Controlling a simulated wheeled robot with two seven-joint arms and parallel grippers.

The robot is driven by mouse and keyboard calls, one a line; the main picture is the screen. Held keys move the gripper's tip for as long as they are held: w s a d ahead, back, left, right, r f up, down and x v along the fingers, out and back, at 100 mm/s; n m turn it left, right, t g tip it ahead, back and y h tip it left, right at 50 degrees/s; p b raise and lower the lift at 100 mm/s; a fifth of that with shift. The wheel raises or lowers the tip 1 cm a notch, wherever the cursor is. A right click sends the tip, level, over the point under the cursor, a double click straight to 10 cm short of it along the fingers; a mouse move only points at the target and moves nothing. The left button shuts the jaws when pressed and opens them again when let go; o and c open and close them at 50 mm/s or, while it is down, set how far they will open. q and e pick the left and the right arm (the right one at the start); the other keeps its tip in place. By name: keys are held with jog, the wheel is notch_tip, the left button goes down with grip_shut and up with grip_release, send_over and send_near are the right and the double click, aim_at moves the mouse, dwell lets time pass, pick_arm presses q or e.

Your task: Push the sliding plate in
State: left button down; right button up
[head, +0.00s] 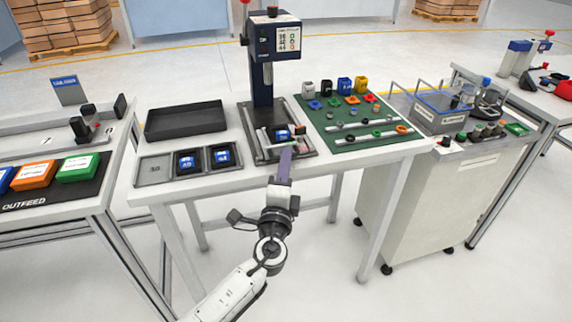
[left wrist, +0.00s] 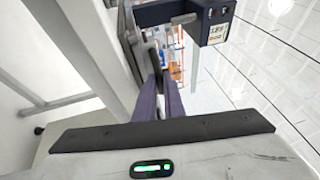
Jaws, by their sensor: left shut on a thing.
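The sliding plate (head: 262,152) lies at the foot of the dark blue press (head: 278,50), near the front edge of the middle table. A blue part (head: 282,135) sits on it. My left gripper (head: 286,150) reaches in from the front, its purple fingers at the front of the plate. It is shut on what looks like the plate's handle, mostly hidden by the fingers. In the left wrist view the fingers (left wrist: 160,98) are close together, with the press head (left wrist: 217,22) beyond them. My right gripper is not in view.
Left of the press are an empty black tray (head: 185,120) and a compartment tray (head: 154,171) with blue parts. To the right is a green mat (head: 345,112) with small coloured parts and rods. A white cabinet (head: 425,200) stands further right.

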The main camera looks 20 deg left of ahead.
pick_arm(q)
jog(key=w+a, duration=0.1)
jog(key=w+b, duration=0.1)
jog(key=shift+w+a+f, duration=0.2)
jog(key=shift+w+a, duration=0.1)
jog(key=shift+a, duration=0.1)
jog(key=shift+w+a+r+b, duration=0.1)
jog(key=shift+w+a+b, duration=0.05)
jog(key=shift+w+b, duration=0.15)
jog(key=shift+r, duration=0.1)
jog(key=c, duration=1.9)
grip_release()
jog(key=shift+s, duration=0.1)
jog(key=shift+o, duration=0.2)
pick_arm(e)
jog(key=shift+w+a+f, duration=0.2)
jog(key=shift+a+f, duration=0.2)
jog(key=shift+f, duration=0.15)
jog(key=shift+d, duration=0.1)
